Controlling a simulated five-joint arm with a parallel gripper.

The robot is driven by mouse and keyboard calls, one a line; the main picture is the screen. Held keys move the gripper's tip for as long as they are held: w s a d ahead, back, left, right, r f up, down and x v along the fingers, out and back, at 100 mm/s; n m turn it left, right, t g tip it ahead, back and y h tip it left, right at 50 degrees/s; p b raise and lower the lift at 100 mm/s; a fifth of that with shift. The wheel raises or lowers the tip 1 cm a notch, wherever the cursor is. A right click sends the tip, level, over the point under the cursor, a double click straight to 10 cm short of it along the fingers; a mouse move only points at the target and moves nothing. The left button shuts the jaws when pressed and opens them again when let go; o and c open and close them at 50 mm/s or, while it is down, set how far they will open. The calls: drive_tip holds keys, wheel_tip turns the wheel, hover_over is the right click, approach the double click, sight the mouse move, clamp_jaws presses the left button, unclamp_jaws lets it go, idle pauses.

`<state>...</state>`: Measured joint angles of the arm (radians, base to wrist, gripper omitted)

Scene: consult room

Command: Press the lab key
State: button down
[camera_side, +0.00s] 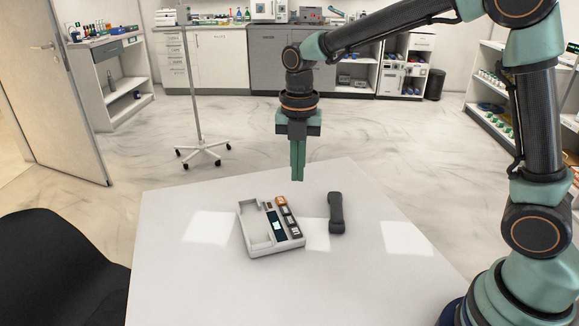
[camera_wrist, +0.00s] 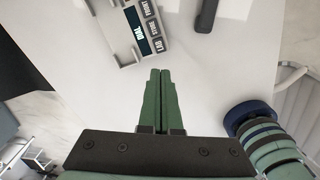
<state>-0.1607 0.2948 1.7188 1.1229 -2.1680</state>
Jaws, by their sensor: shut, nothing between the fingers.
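A pale desk phone base (camera_side: 258,243) sits on the white table, with a dark display (camera_side: 277,227) and a column of keys along its right side. In the wrist view the base (camera_wrist: 122,50) is partly cut off at the top. There the key labelled LAB (camera_wrist: 158,45) is the lowest key in its column, closest to my fingertips. Its label is too small to read in the side view.
A dark handset (camera_side: 336,213) lies on the table (camera_side: 180,285) right of the base, and also shows in the wrist view (camera_wrist: 207,14). A black chair (camera_side: 50,265) stands at the left. The table around the phone is clear.

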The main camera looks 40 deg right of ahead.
sight(296, 231)
drive_tip(key=shift+f, duration=0.15)
wheel_tip(296, 231, down, 14)
idle(0.8)
